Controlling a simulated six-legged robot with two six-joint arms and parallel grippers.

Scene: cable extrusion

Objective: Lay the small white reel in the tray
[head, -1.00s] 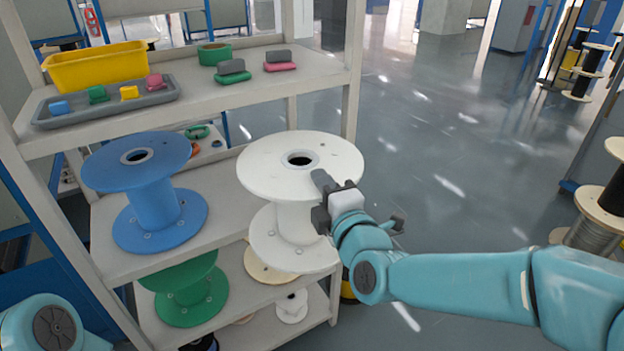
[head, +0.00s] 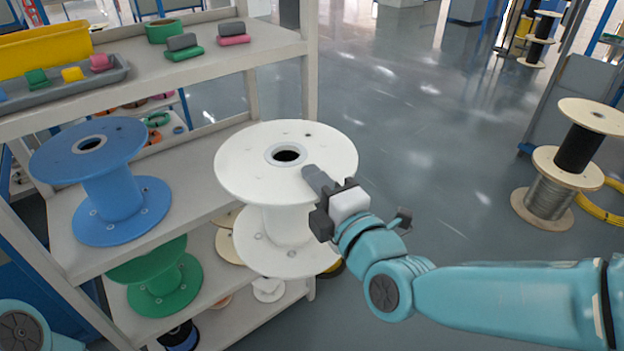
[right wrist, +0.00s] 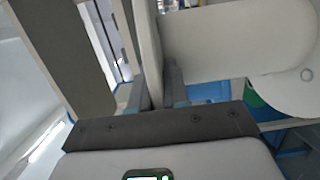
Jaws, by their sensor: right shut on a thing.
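My right gripper (head: 325,195) is shut on the upper flange of a large white reel (head: 240,165), at its right edge. The reel is upright, and its lower flange overlaps the shelf's front corner post in the head view. In the right wrist view the white flange (right wrist: 150,50) stands between the fingers (right wrist: 160,95). A much smaller white reel (head: 268,291) sits on the bottom shelf, partly hidden below the large one. The grey tray (head: 50,94) lies on the top shelf at the left, holding small coloured pieces. My left gripper is out of view.
A blue reel (head: 112,195) stands on the middle shelf, with a green reel (head: 160,280) below. A yellow bin (head: 45,55), a green ring (head: 163,32) and coloured blocks (head: 184,47) sit on the top shelf. Floor at right is open before wooden reels (head: 548,190).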

